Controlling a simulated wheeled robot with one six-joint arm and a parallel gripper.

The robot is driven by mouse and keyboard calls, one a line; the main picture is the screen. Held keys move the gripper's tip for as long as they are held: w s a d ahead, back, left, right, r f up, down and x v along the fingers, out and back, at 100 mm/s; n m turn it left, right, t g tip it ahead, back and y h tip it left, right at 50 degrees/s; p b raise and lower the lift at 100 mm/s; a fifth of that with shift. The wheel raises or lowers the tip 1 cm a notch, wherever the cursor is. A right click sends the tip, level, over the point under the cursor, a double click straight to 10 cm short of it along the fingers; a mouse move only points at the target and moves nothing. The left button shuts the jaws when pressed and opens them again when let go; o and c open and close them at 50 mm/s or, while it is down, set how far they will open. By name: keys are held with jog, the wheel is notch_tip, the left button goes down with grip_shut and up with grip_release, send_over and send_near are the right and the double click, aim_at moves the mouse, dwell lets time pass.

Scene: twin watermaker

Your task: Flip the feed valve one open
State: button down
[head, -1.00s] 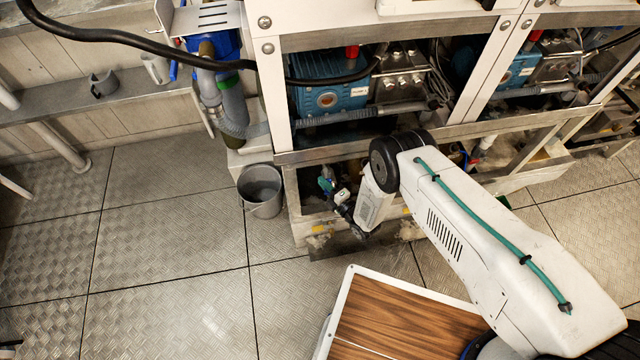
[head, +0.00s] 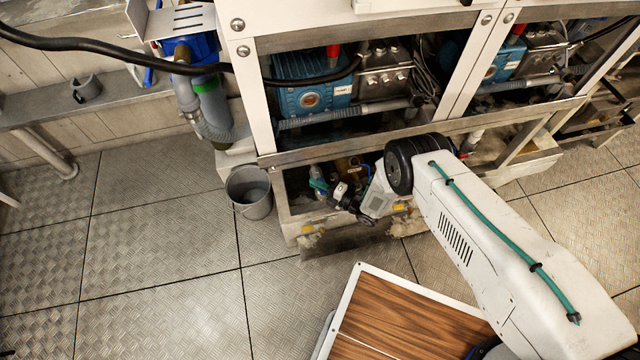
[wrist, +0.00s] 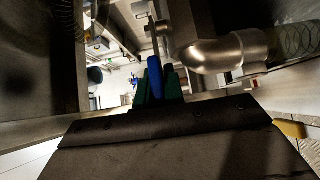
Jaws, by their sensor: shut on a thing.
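The feed valve's blue handle (wrist: 155,78) shows in the wrist view, upright between the green fingertips of my gripper (wrist: 157,84). The fingers are shut on the handle. In the head view my gripper (head: 320,187) reaches low into the opening at the bottom of the white machine frame. The handle is too small there to tell apart from the fingertips. The valve body is mostly hidden, and I cannot tell the handle's exact angle to the pipe.
A metal pipe elbow (wrist: 220,54) is close on the right in the wrist view. A grey bucket (head: 250,192) stands left of the frame opening. Blue pumps (head: 310,95) sit above, behind a metal crossbar (head: 330,148). Floor on the left is clear.

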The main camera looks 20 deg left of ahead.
jog(key=c, duration=1.5)
grip_release()
jog(key=shift+w+d, duration=0.1)
jog(key=shift+t, duration=0.4)
